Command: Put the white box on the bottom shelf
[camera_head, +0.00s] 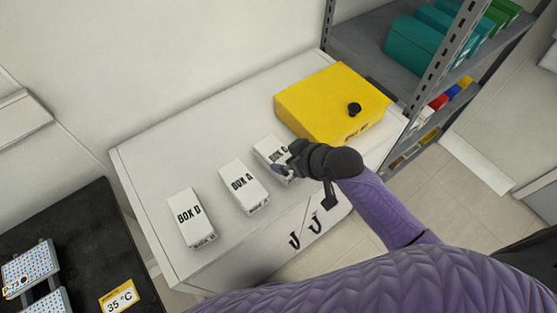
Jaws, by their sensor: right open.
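Three white boxes lie in a row on a white cabinet top. The left one (190,217) is marked BOX D, the middle one (243,186) BOX A. The third white box (267,149) is partly hidden by my right gripper, and its label is only partly readable. My right gripper (288,165) is open at the right side of this third box; I cannot tell whether it touches it. A grey metal shelf unit (369,33) stands at the upper right; its lowest level is mostly hidden behind the cabinet and my arm. My left gripper is not in view.
A yellow box (318,97) with a black knob stands on the white cabinet (145,153) beside the third box. Teal boxes (412,45) fill an upper shelf; small coloured items (452,92) sit lower. A black surface (75,230) is at lower left.

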